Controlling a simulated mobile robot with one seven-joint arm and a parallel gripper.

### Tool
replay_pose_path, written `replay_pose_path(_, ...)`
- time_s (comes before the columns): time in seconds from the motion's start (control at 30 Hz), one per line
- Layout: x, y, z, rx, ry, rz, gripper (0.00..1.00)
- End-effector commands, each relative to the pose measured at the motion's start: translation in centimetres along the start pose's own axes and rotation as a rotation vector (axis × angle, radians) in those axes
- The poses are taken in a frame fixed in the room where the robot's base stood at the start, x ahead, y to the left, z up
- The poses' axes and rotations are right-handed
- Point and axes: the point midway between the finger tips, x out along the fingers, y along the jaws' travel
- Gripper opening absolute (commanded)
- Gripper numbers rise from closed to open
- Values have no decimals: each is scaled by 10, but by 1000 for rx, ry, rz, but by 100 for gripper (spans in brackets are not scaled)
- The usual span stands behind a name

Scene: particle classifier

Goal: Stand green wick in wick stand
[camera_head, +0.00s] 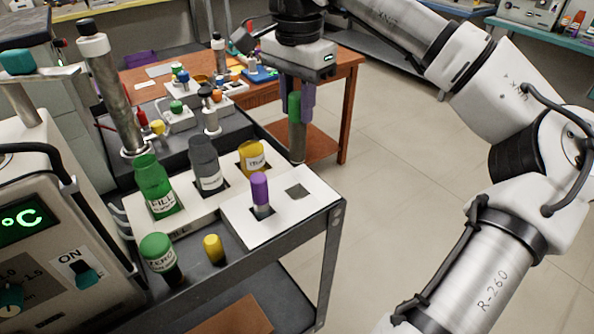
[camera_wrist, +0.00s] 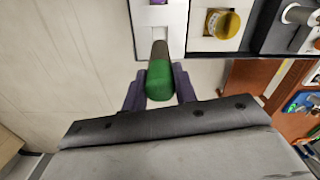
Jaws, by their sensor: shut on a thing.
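My gripper (camera_head: 299,98) is shut on the green wick (camera_head: 294,107), which has a green top and a grey metal lower part. It holds the wick upright by the green part, with the grey end pointing down. The white wick stand (camera_head: 322,203) is on the cart's front right corner. A purple wick (camera_head: 260,190) stands in its left hole, and its right square hole (camera_head: 299,191) is empty. In the head view the wick appears above and behind this hole. The wrist view shows the green wick (camera_wrist: 159,82) between the fingers, with the stand's edge (camera_wrist: 174,40) beyond its grey end.
Green (camera_head: 154,185), grey (camera_head: 207,162) and yellow (camera_head: 252,157) bottles stand in a white rack left of the stand. A green-capped bottle (camera_head: 158,255) and a small yellow-topped piece (camera_head: 213,249) are in front. A wooden table (camera_head: 345,65) is behind. Floor is open to the right.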

Motion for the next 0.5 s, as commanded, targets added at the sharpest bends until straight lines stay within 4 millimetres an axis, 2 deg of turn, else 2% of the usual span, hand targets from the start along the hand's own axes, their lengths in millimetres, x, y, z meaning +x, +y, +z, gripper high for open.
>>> replay_pose_path(0.03,14,1,0,-1,-1,2,0)
replay_pose_path(0.2,57,0,1,0,-3,2,0)
replay_pose_path(0.33,79,0,1,-1,-2,1,0)
replay_pose_path(0.5,90,0,0,1,1,-1,0)
